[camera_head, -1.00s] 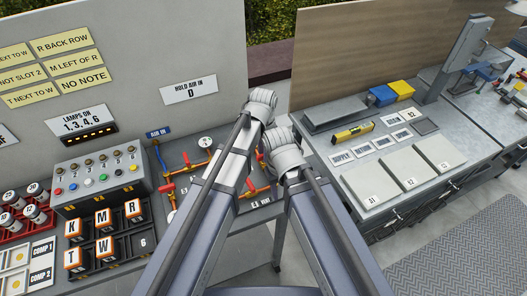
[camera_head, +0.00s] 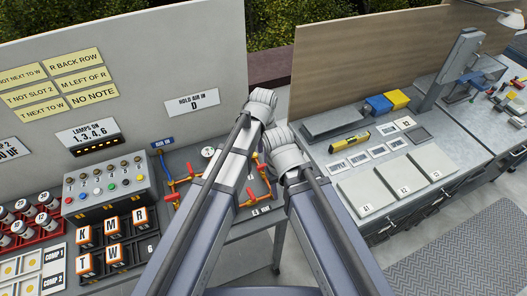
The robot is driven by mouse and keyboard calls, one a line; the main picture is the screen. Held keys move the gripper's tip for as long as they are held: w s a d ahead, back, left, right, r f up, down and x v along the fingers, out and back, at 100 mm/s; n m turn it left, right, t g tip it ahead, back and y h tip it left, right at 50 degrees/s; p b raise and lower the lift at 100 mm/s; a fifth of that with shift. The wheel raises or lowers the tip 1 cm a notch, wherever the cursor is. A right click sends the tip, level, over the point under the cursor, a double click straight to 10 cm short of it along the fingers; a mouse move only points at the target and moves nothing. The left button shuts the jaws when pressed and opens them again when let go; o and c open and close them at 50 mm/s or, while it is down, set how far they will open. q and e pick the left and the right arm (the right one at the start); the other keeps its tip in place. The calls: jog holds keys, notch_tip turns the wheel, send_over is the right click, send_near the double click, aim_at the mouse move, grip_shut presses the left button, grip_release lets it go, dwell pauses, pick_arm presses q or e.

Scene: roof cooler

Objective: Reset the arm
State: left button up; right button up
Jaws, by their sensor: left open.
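My two arms rise from the bottom middle of the head view, folded and close together. My left arm ends in a pale grey rounded wrist in front of the grey wall board. My left gripper (camera_head: 262,106) is at that end; its fingers barely show, and nothing is seen held in it. My right arm ends in a similar pale wrist, lower and just right of it. The right gripper's fingers are hidden. Both arms stand above the gap between the two benches and in front of part of the pipe panel.
On the left bench are a lamp button box (camera_head: 107,186), lettered blocks (camera_head: 111,236), a red rack (camera_head: 32,225) and red-handled valves (camera_head: 172,190). The right bench holds flat grey plates (camera_head: 402,176), a yellow level (camera_head: 349,142) and blue and yellow bins (camera_head: 388,102). Patterned floor lies front right.

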pick_arm(q)
jog(key=shift+r+p, duration=0.5)
jog(key=shift+r, duration=0.45)
pick_arm(e)
jog(key=shift+r, duration=0.95)
pick_arm(q)
jog(key=s+a+n, duration=0.5)
jog(key=a+n, duration=0.1)
jog(key=a, duration=0.3)
jog(key=s+a+n, duration=0.5)
jog(key=a+n, duration=0.2)
jog(key=a, duration=0.1)
jog(key=s+d+f+m+b, duration=0.2)
jog(key=d, duration=0.3)
jog(key=s+d+f+m+y+b, duration=0.1)
jog(key=s+d+m+b, duration=0.1)
jog(key=d, duration=0.3)
jog(key=shift+s+d+f, duration=0.35)
jog(key=shift+s+f, duration=0.05)
jog(key=shift+s, duration=0.15)
pick_arm(e)
jog(key=shift+f, duration=1.95)
